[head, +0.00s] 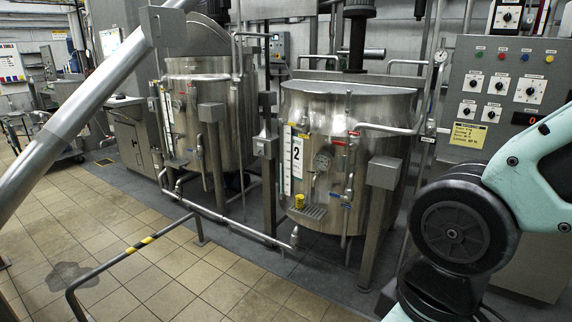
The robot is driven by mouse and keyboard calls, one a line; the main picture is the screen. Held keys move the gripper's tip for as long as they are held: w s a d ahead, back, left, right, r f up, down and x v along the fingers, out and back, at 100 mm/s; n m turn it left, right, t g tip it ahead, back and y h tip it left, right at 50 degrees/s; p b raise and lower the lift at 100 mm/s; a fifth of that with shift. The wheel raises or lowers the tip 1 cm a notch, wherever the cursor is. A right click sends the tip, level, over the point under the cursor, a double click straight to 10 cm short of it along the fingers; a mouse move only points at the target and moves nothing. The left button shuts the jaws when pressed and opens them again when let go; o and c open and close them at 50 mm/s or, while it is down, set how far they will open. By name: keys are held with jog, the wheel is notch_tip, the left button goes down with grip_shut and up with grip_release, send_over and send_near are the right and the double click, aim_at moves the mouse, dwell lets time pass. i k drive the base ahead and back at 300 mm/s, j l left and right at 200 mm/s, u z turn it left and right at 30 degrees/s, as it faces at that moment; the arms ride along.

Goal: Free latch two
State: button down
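The mixer marked 2 (340,100) is a steel jacketed vessel standing in the middle of the head view. Its lid looks shut, with a dark motor column (357,38) above it. A white "2" plate (297,156) and a round gauge (322,160) are on its front. Red-marked fittings (354,133) sit near its upper front, and pipes with valve handles run down below. I cannot make out which fitting is latch two. My arm shows at the right, in front of the control panel. My gripper is not in view.
Another steel mixer (205,120) stands to the left, its lid raised. A control panel (495,90) with knobs stands at the right. A rail with yellow and black tape (139,244) crosses the front-left floor. Tiled floor is open at left.

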aim_at(349, 94)
jog(key=i+j+z, duration=0.25)
jog(key=i+j, duration=0.15)
jog(key=j, duration=0.2)
jog(key=i+j+z, duration=0.15)
jog(key=j, duration=0.2)
jog(key=i+j+z, duration=0.1)
jog(key=j, duration=0.25)
jog(key=i+j+z, duration=0.15)
jog(key=j, duration=0.2)
jog(key=i+u, duration=0.2)
jog(key=u, duration=0.15)
jog(key=i+u, duration=0.15)
jog(key=u, duration=0.2)
jog(key=i+l+u, duration=0.45)
jog(key=i+l, duration=1.25)
